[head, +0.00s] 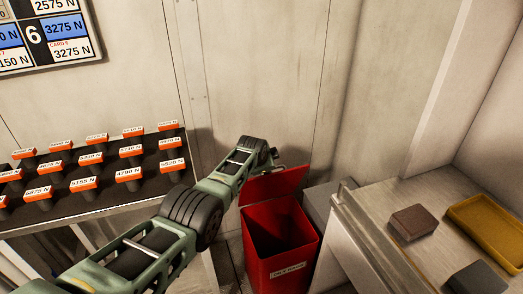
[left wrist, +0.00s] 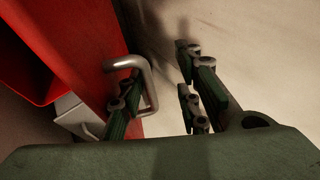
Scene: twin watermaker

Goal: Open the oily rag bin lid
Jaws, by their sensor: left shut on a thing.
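The red oily rag bin (head: 282,240) stands on the floor by the wall, with a label on its front. Its red lid (head: 275,183) is raised and tilted back, and the dark inside of the bin shows. My left arm reaches across to the lid, and my left gripper (head: 273,158) is at its upper edge. In the left wrist view the lid (left wrist: 75,50) fills the left side, with a bent metal handle (left wrist: 147,80) on it. My left gripper (left wrist: 158,76) is shut on the handle, one finger inside its loop. My right gripper is not in view.
A rack (head: 100,207) with several orange-labelled pieces stands left of the bin. A metal counter (head: 375,220) to the right holds a brown block (head: 414,222), a dark block (head: 474,279) and a yellow tray (head: 457,206). The wall is close behind the lid.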

